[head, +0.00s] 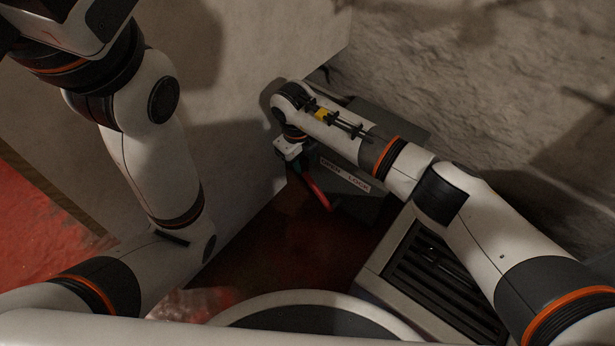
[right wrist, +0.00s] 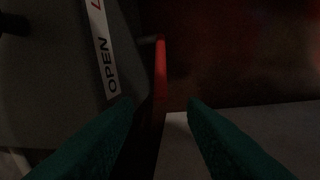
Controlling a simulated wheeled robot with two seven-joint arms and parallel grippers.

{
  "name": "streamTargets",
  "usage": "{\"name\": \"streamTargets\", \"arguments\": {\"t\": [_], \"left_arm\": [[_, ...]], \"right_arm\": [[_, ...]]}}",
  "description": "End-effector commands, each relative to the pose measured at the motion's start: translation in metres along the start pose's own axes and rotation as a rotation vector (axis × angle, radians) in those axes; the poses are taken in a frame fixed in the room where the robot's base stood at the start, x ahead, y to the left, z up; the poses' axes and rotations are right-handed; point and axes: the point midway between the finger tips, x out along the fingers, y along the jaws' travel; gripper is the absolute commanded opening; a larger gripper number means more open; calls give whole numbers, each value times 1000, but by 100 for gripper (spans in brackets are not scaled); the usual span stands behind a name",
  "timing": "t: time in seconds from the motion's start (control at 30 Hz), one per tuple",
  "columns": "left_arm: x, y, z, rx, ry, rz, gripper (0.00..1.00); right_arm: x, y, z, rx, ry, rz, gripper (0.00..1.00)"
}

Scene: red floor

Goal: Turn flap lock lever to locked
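The flap lock lever (head: 317,192) is a red bar beside a grey box (head: 375,125) with a white label strip (head: 345,175) reading OPEN and LOCK. My right gripper (head: 297,166) is at the lever's upper left end, by the OPEN end of the label. In the right wrist view, the lever (right wrist: 160,70) stands near the middle, beside the word OPEN (right wrist: 108,65). The two teal fingers of my right gripper (right wrist: 158,108) are apart, with the lever's lower part in line with the gap. Contact cannot be told. My left gripper's fingers are out of view.
A pale wall panel (head: 245,75) stands close left of my right gripper. A rough stone wall (head: 480,80) is behind the box. A slatted grey unit (head: 395,262) stands below my right arm. The dark red floor (head: 270,245) is clear below the lever.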

Motion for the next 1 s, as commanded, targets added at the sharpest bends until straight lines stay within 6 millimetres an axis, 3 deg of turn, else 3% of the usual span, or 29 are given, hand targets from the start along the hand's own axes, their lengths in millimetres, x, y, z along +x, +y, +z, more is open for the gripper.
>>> {"name": "streamTargets", "arguments": {"t": [0.03,0.3,0.5,0.8,1.0], "left_arm": [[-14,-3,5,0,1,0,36],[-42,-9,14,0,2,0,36],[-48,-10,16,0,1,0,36],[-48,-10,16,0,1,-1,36],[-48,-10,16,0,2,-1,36]], "right_arm": [[20,-2,1,2,-2,-2,38],[65,-2,0,2,-1,-3,38],[77,-1,0,0,0,-2,38],[77,-1,0,0,0,-2,38],[77,-1,0,0,0,-2,5]]}}
